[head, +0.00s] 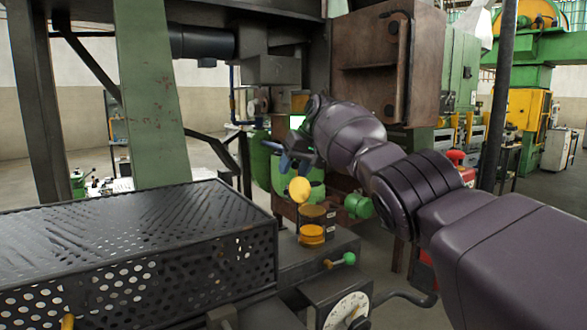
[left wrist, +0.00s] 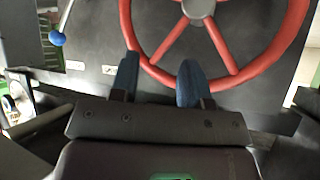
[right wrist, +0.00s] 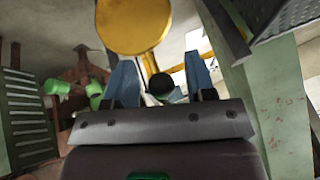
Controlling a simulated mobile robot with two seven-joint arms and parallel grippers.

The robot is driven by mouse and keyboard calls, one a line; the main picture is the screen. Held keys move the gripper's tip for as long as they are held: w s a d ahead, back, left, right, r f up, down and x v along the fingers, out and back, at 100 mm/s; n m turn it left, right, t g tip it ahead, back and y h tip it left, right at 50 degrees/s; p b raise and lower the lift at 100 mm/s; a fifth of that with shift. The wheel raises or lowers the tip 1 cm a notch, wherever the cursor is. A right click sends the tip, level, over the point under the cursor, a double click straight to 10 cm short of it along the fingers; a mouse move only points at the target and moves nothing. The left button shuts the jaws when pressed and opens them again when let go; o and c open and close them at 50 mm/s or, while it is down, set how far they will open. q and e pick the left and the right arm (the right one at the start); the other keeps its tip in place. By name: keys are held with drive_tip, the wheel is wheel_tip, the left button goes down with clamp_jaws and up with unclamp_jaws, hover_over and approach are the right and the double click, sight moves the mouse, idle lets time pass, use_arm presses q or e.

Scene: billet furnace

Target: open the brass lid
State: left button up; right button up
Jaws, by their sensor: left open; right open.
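The brass lid (head: 300,190) is a round yellow disc standing upright, its flat face toward me in the head view. Brown and brass round parts (head: 311,235) sit just below it. In the right wrist view the lid (right wrist: 133,25) fills the top centre, beyond the fingertips. My right gripper (head: 277,154) is open and empty, a little above and left of the lid, with no contact visible; its fingers also show in the right wrist view (right wrist: 162,75). My left gripper (left wrist: 158,75) is open in front of a red spoked wheel (left wrist: 215,45); it is outside the head view.
A perforated dark metal cover (head: 190,265) fills the lower left. A green-knobbed lever (head: 348,259) and a dial (head: 347,310) stand near the lid. A green post (head: 150,90) and a rusty box (head: 385,70) flank the space behind. A blue-knobbed lever (left wrist: 58,38) is near the red wheel.

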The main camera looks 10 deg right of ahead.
sight(301, 180)
drive_tip(key=shift+r, duration=0.35)
drive_tip(key=p+v, duration=0.1)
drive_tip(key=v, duration=0.3)
drive_tip(key=shift+s+r+p, duration=0.1)
drive_tip(key=shift+p, duration=0.25)
drive_tip(key=p+v, duration=0.1)
drive_tip(key=v, duration=0.5)
drive_tip(key=shift+d, duration=0.15)
drive_tip(key=shift+s+d, duration=0.1)
drive_tip(key=shift+s, duration=0.05)
